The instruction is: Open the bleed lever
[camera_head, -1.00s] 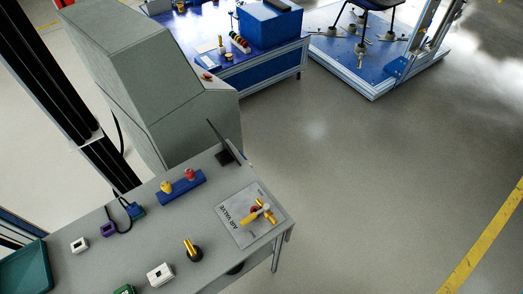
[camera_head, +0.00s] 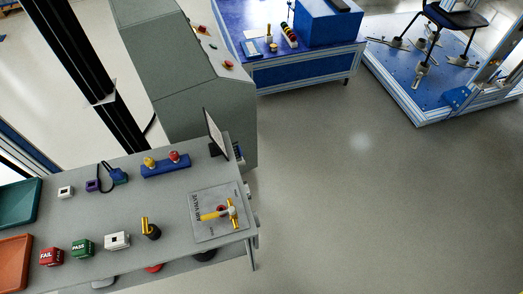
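The bleed lever cannot be told apart for certain. A grey plate marked AIR VALVE (camera_head: 208,234) lies at the right end of the grey table. On it is a brass valve (camera_head: 234,212) with a yellow handle (camera_head: 213,215) pointing left and a red part at its middle. A separate black and yellow lever-like piece (camera_head: 150,229) stands on the table left of the plate. My gripper is not in view.
The grey table (camera_head: 120,205) also holds a blue block with yellow and red knobs (camera_head: 166,166), red FAIL (camera_head: 51,257) and green PASS (camera_head: 83,248) cubes, and a screen (camera_head: 214,132). A grey cabinet (camera_head: 185,95) stands behind. Floor (camera_head: 360,200) at right is clear.

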